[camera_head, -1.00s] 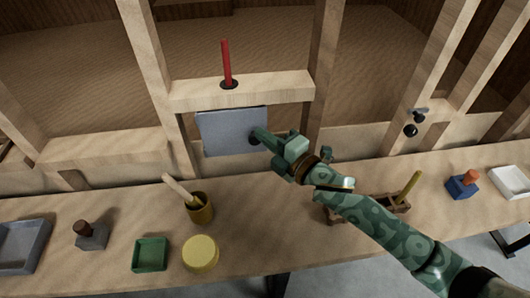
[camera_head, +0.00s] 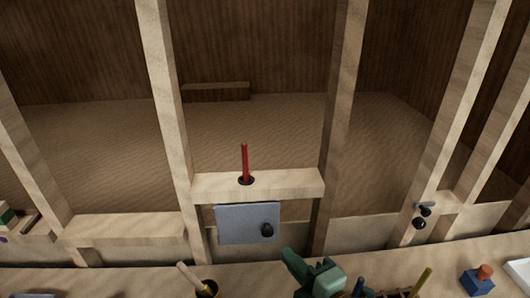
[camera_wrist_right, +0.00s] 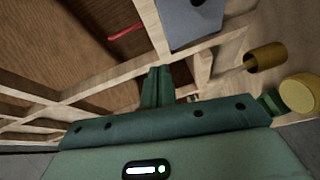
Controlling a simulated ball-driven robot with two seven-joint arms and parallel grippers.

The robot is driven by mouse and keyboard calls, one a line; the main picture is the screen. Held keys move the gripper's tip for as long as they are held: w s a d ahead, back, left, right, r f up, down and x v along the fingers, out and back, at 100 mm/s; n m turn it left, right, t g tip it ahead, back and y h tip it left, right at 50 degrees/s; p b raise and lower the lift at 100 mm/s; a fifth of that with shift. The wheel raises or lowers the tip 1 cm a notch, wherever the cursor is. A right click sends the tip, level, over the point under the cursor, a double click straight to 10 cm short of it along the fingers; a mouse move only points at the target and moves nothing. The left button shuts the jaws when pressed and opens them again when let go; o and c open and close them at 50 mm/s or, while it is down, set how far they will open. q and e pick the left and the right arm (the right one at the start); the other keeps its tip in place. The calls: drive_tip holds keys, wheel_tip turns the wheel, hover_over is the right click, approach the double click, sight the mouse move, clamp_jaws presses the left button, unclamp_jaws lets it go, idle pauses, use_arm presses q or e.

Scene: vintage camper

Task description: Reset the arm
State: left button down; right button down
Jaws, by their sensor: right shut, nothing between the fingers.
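My right gripper (camera_head: 296,268) is at the bottom middle of the head view, in front of the wooden frame and above the workbench. It is shut and empty. In the right wrist view its closed fingers (camera_wrist_right: 157,88) point up toward the wooden framing. A grey panel (camera_head: 240,224) with a black knob (camera_head: 267,230) hangs below the middle ledge, left of and apart from my gripper. The grey panel also shows at the top of the wrist view (camera_wrist_right: 185,22). My left gripper is not in view.
A red stick (camera_head: 245,163) stands upright in the middle ledge (camera_head: 290,184). A black knob fitting (camera_head: 420,223) is at right.

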drive_tip(key=s+d+f+m+g+h, duration=0.3)
drive_tip(key=s+d+f+m+h, duration=0.15)
drive_tip(key=d, duration=0.35)
drive_tip(key=s+d+f+m+g+h, duration=0.35)
drive_tip(key=s+d+m, duration=0.25)
drive_tip(key=d, duration=0.2)
drive_tip(key=s+d+f+m+g+h, duration=0.2)
drive_tip(key=s+d+f+m+h, duration=0.3)
drive_tip(key=d, duration=0.3)
drive_tip(key=s+a+f+g+y, duration=0.1)
drive_tip(key=s+a+f+y, duration=0.1)
drive_tip(key=f, duration=1.1)
drive_tip(key=s+a+f+g+y, duration=0.1)
drive_tip(key=s+a+f+g, duration=0.15)
drive_tip(key=f, duration=0.95)
drive_tip(key=s+f+m+g, duration=0.1)
drive_tip(key=s+f, duration=0.7)
drive_tip(key=s, duration=0.2)
drive_tip(key=s+f+m+g+y, duration=0.1)
drive_tip(key=s+f+m, duration=0.1)
drive_tip(key=s+f, duration=0.5)
drive_tip(key=s, duration=0.3)
drive_tip(key=shift+f+y, duration=0.3)
drive_tip(key=shift+f, duration=0.05)
